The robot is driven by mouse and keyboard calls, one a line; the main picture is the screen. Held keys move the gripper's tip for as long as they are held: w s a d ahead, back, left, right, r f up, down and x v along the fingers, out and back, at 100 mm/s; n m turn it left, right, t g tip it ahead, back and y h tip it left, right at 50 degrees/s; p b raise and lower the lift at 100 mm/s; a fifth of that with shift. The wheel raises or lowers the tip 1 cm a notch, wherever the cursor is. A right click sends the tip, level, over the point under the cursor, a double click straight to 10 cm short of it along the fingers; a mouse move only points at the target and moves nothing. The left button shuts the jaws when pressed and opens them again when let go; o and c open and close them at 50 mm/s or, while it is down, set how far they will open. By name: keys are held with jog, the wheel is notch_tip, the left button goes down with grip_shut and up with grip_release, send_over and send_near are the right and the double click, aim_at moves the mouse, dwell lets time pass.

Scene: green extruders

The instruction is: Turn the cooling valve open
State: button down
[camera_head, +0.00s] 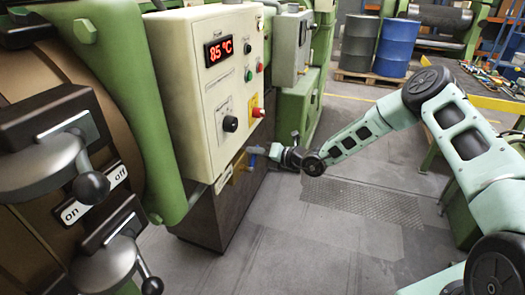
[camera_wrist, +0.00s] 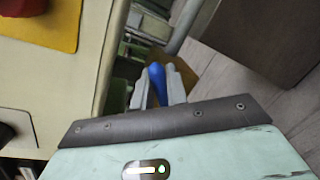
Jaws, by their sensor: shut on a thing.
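The cooling valve has a blue handle (camera_wrist: 156,78), seen in the wrist view between the two grey fingers of my gripper (camera_wrist: 158,90). The fingers are shut on the handle. In the head view my gripper (camera_head: 266,151) reaches in from the right, low beside the cream control box, at the valve's blue handle (camera_head: 255,150). A yellowish valve fitting (camera_head: 239,168) shows just below and left of the gripper. The exact angle of the handle is hard to tell, since the fingers cover part of it.
The cream control box (camera_head: 185,100) with a red 85 °C display (camera_head: 219,51) stands just above and left of my gripper. A dark machine base (camera_head: 225,212) lies below. The grey floor (camera_head: 330,245) is clear.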

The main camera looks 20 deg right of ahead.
jog(key=shift+d+f, duration=0.1)
dwell(0.3)
jog(key=c, duration=1.5)
grip_release()
jog(key=shift+o, duration=0.2)
jog(key=b+v, duration=0.3)
jog(key=v, duration=1.4)
jog(key=shift+d, duration=0.15)
jog(key=shift+s, duration=0.15)
